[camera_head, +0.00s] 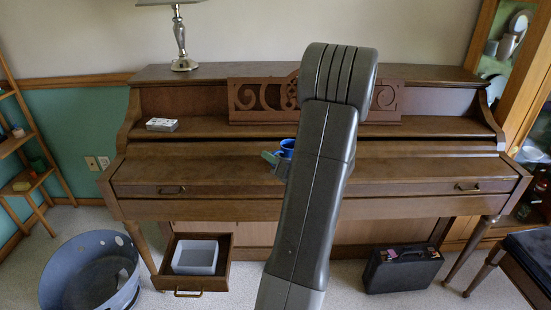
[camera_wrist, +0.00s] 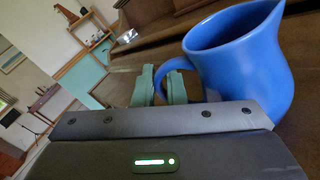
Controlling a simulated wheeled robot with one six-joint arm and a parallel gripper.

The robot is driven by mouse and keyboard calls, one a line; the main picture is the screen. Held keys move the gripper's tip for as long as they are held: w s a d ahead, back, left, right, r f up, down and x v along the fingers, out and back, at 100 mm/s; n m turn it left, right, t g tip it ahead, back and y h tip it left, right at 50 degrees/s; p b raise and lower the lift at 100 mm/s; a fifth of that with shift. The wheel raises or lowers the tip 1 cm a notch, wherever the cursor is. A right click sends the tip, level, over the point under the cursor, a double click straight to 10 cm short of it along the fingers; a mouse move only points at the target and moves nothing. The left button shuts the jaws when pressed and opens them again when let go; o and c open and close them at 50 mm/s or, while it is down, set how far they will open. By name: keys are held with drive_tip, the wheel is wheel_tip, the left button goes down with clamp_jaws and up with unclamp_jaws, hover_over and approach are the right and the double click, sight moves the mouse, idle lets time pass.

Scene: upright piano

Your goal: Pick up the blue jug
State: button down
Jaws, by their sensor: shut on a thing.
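The blue jug (camera_wrist: 240,62) is large in the wrist view, at the right, with its open mouth and spout at the top and its handle on the left. My gripper (camera_wrist: 160,85) has green fingers that are shut on the jug's handle. The jug looks tilted in the wrist view. In the head view the jug (camera_head: 287,147) is a small blue patch over the piano's lid, mostly hidden behind my arm. My gripper (camera_head: 272,158) shows there just left of the arm. I cannot tell whether the jug touches the piano.
The brown upright piano (camera_head: 200,178) fills the middle. A pack of cards or small box (camera_head: 162,125) lies on its left shelf, and a lamp (camera_head: 181,50) stands on top. A blue-grey tub (camera_head: 90,270), an open drawer with a grey bin (camera_head: 196,257) and a black case (camera_head: 402,268) are below.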

drive_tip(key=shift+r+p, duration=1)
drive_tip(key=shift+r, duration=3.9)
drive_tip(key=shift+r, duration=0.1)
